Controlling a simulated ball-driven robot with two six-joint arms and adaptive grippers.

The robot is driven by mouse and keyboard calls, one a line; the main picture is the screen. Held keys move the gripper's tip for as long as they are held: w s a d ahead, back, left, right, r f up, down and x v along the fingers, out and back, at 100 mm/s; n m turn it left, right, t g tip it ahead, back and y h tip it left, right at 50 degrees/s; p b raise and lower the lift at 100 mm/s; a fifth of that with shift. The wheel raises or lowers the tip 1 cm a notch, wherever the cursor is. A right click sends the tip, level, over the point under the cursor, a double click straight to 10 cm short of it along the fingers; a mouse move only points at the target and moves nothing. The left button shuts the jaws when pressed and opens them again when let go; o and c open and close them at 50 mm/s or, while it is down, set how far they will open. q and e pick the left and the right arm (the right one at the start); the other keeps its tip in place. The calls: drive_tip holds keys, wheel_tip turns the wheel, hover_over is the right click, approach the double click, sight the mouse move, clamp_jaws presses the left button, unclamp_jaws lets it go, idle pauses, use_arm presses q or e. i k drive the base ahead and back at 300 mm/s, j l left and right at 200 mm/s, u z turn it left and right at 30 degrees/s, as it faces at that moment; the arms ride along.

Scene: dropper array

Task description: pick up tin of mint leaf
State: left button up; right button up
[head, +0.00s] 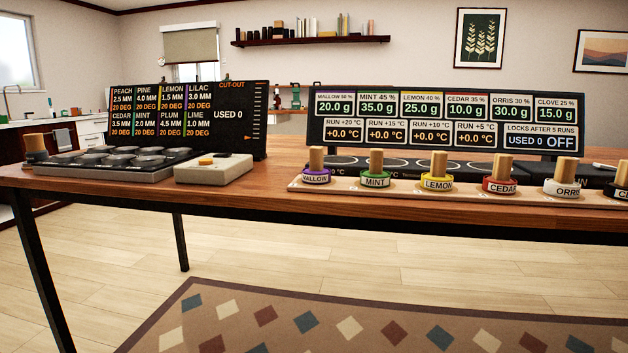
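A small round piece labelled MINT (375,181) stands upright on a long wooden strip (330,189) near the table's front edge. It has a green-edged base and a wooden knob on top. I cannot tell whether it is a tin, and nothing else in view reads as a tin of mint leaf. Similar pieces stand in the same row: MALLOW (316,176) to its left, LEMON (437,183), CEDAR (500,187) and ORRIS (565,191) to its right. A further one is cut off at the right edge. Neither gripper is in view.
A wooden table (266,187) spans the view. A right display board (440,140) stands behind the row; a left board (190,122) stands behind a black tray of discs (60,166). A pale box (213,170) sits between. The table between box and strip is clear.

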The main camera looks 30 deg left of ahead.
sight(374, 178)
drive_tip(key=i+l+u, duration=0.1)
drive_tip(key=l+u, duration=0.15)
drive_tip(key=l, duration=1.1)
drive_tip(key=l+u, duration=0.25)
drive_tip(key=l, duration=1.05)
drive_tip(key=k, duration=0.05)
